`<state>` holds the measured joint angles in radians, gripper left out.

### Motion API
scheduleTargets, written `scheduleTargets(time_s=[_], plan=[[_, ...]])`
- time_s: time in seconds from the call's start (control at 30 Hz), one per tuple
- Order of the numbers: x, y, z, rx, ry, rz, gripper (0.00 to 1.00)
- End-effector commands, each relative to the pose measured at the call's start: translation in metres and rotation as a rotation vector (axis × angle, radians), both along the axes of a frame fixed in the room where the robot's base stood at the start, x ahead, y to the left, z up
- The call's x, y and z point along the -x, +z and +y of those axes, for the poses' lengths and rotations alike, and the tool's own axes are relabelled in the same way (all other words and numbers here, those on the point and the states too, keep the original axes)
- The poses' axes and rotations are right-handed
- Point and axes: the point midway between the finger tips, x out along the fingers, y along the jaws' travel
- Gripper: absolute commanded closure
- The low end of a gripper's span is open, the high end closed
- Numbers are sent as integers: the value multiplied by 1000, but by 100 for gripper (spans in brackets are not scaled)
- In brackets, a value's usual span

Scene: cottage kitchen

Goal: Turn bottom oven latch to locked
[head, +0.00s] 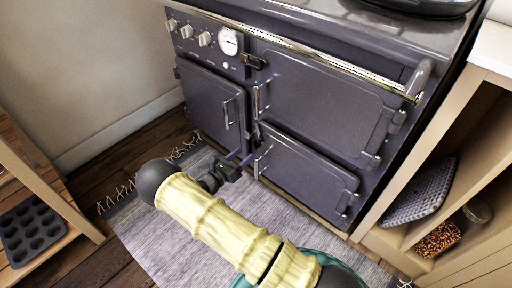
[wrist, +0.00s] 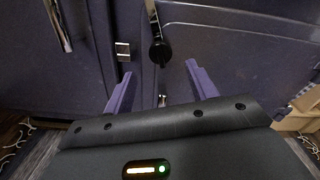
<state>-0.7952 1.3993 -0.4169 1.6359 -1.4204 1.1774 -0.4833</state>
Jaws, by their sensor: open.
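The bottom oven door (head: 305,172) is the lower right door of the dark purple-grey range and looks shut. At its left edge is the latch; in the wrist view a dark round knob (wrist: 160,52) with a silver bar above it shows there. Which setting the latch is in I cannot tell. My gripper (head: 240,158) is in front of the door's left edge, low down. Its two purple fingers (wrist: 160,88) are open and apart, with the knob just beyond and between them in the picture. Nothing is held. Whether a finger touches the latch is unclear.
The left oven door (head: 210,105) with its upright handle and a small metal catch plate (wrist: 122,50) is close on the left. The upper right door (head: 320,100) is above. A rug (head: 160,235) lies below; open wooden shelves (head: 450,190) stand at right.

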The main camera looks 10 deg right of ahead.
Motion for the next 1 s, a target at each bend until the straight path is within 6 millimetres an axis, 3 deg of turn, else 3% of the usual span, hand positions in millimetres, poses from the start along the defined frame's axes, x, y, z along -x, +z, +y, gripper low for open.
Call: scheduleTargets(time_s=[0.4, 0.83, 1.0], plan=[[-41, -2, -57, -1, -2, -1, 43], [-48, 0, -69, 0, -4, -1, 43], [-48, 0, -68, 0, -3, -1, 76]])
